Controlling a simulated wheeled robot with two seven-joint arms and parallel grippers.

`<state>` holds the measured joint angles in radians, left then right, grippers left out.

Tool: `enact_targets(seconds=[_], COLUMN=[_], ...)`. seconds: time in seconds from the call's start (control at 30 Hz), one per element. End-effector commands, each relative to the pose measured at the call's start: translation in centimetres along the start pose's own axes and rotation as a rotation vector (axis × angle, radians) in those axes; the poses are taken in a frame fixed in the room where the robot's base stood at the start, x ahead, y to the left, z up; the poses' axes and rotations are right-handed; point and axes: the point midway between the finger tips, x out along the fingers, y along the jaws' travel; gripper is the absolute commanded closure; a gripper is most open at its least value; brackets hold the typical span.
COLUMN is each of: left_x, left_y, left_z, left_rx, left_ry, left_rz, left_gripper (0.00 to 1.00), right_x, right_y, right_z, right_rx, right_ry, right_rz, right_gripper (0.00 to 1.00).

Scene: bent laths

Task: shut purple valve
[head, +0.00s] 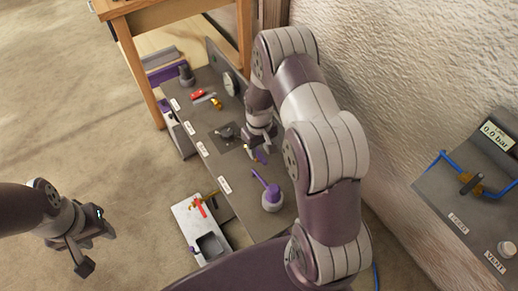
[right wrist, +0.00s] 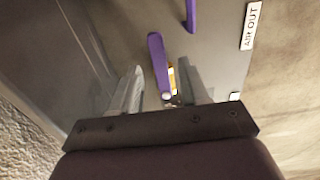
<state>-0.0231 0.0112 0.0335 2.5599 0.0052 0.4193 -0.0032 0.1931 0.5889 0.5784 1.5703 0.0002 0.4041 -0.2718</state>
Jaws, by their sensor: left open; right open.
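A purple valve handle (head: 261,157) on a brass-coloured body sits on the grey panel (head: 225,165). It also shows in the right wrist view (right wrist: 157,60), lying lengthwise between the finger tips. My right gripper (head: 254,146) is open around or just above this handle; I cannot tell whether a finger touches it. A second purple lever (head: 266,184) on a grey round base (head: 272,202) stands nearer on the panel, and part of it seems to show in the right wrist view (right wrist: 191,14). My left gripper (head: 92,244) is open and empty, away from the panel over the floor.
The panel also carries a red handle (head: 197,94), a gauge (head: 230,84) and white labels. A white tray (head: 190,215) with a red-handled part lies beside it. A wooden table (head: 135,60) stands behind. A wall and a grey pressure box (head: 475,185) are on the right.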

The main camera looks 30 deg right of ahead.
Motion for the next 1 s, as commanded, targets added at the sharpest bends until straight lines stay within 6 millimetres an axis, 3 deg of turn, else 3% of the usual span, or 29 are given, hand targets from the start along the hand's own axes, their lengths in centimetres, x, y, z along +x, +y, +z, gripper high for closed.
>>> enact_targets(seconds=[0.13, 0.37, 0.4, 0.53, 1.0], left_x=[0.1, 0.1, 0.1, 0.1, -0.1], left_y=[0.0, 0.0, 0.0, 0.0, 0.0], left_z=[0.0, 0.0, 0.0, 0.0, 0.0], left_rx=[0.000, 0.000, 0.000, 0.000, 0.000], left_ry=[0.000, 0.000, 0.000, 0.000, 0.000], left_rz=[0.000, 0.000, 0.000, 0.000, 0.000], left_gripper=[0.57, 0.57, 0.57, 0.57, 0.57], right_x=[1.2, 1.4, 1.4, 1.4, 1.2], right_y=[0.0, 0.0, 0.0, 0.0, -1.1], right_z=[0.1, 0.0, 0.0, 0.0, -0.6], right_rx=[0.000, 0.000, 0.000, 0.000, 0.048], right_ry=[-0.001, 0.000, 0.000, 0.000, 0.000], right_rz=[0.000, 0.000, 0.000, 0.000, 0.000], right_gripper=[0.55, 0.55, 0.59, 1.00, 1.00])
